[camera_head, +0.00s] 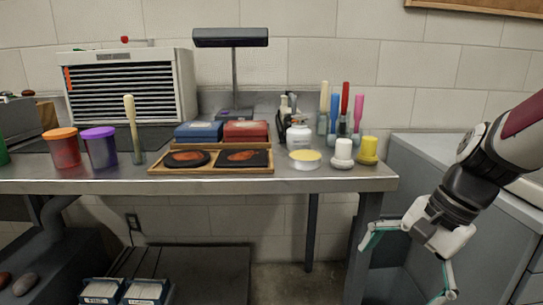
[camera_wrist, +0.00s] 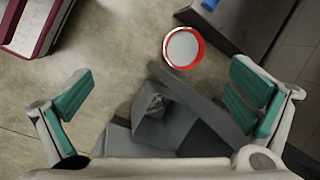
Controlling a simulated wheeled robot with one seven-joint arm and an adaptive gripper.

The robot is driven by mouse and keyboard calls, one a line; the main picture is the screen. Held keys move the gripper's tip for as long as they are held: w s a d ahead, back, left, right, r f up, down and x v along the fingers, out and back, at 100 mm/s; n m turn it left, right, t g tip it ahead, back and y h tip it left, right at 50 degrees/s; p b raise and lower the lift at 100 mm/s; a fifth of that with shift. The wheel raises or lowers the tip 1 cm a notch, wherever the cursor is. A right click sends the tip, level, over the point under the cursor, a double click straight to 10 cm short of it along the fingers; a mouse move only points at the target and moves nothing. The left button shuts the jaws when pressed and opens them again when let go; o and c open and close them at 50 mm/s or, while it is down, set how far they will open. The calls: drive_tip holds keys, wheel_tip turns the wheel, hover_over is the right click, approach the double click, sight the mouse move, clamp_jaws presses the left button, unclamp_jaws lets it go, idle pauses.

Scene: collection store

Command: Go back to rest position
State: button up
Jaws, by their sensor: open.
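My gripper (camera_head: 405,262) hangs at the right of the head view, in front of the bench's right end and below the level of its top. Its fingers are spread apart with nothing between them. In the wrist view my gripper (camera_wrist: 160,105) shows teal finger pads at left and right, wide open over the floor. My arm comes in from the right edge of the head view.
A steel bench (camera_head: 330,182) holds a wooden tray (camera_head: 210,170), an orange-lidded jar (camera_head: 62,147), a purple-lidded jar (camera_head: 100,147) and several bottles. A grey cabinet (camera_head: 425,165) stands right. A red-rimmed round container (camera_wrist: 183,48) is below my gripper.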

drive_tip(key=s+a+r+n+h, duration=0.15)
drive_tip(key=s+n, duration=0.35)
drive_tip(key=s, duration=0.7)
drive_tip(key=s+a+r+n+h, duration=0.1)
drive_tip(key=s+r+n+h, duration=0.15)
drive_tip(key=s+n, duration=0.6)
wheel_tip(320, 180, up, 32)
drive_tip(key=s+m+t+p, duration=0.2)
drive_tip(key=t+p, duration=0.1)
drive_tip(key=p, duration=2.8)
drive_tip(key=shift+d+r+p, duration=0.2)
drive_tip(key=shift+d+p, duration=0.1)
